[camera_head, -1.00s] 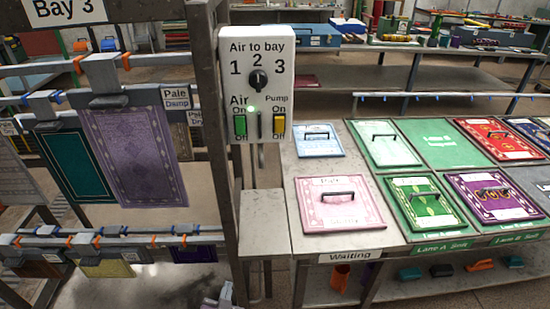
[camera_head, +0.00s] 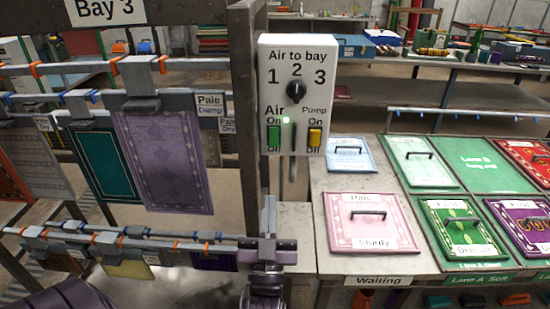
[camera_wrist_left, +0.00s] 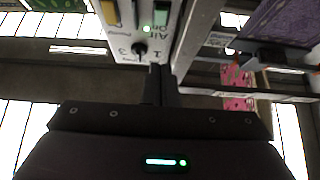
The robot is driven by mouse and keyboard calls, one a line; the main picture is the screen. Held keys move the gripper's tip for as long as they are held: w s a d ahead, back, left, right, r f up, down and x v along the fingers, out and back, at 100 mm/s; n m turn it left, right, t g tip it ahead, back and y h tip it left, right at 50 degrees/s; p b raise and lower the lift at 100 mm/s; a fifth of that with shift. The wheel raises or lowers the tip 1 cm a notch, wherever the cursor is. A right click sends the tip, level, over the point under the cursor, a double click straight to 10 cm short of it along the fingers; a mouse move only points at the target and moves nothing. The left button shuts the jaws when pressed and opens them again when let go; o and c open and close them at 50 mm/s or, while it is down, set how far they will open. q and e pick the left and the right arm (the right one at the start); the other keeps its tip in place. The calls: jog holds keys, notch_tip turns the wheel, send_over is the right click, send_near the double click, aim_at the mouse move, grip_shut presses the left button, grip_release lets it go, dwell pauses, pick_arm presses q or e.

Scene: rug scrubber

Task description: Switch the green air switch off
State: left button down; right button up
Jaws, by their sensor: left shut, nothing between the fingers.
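The green air switch (camera_head: 274,138) is on the lower left of the white control box (camera_head: 297,50), between the words On and Off. A small lamp (camera_head: 286,120) glows beside it. The switch also shows in the left wrist view (camera_wrist_left: 161,14), where the box appears upside down. Which way the rocker is tipped is too small to tell. My left gripper (camera_head: 268,208) is shut and empty, pointing up below the box and apart from the switch. Its closed fingers show in the left wrist view (camera_wrist_left: 160,85). My right gripper is not in view.
The yellow pump switch (camera_head: 315,137) sits right of the green one, below a black dial (camera_head: 295,91). A grey post (camera_head: 242,110) stands close left of the box. Hanging rugs (camera_head: 165,160) are further left. A table with a pink rug (camera_head: 370,235) is at right.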

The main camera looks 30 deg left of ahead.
aim_at(273, 137)
pick_arm(q)
jog(key=shift+w+a+f+p+x, duration=0.15)
jog(key=shift+w+f+p+x, duration=0.2)
jog(key=shift+p+x, duration=1.25)
jog(key=shift+w+a+f+p+x, duration=0.15)
jog(key=shift+f+p+x, duration=0.3)
jog(key=shift+x, duration=2.25)
jog(key=shift+w+a+f+p+x, duration=0.15)
jog(key=shift+f+p+x, duration=0.25)
jog(key=shift+p+x, duration=1.2)
jog(key=shift+w+a+r+b, duration=0.2)
jog(key=shift+w+r+b, duration=0.2)
jog(key=shift+b, duration=0.2)
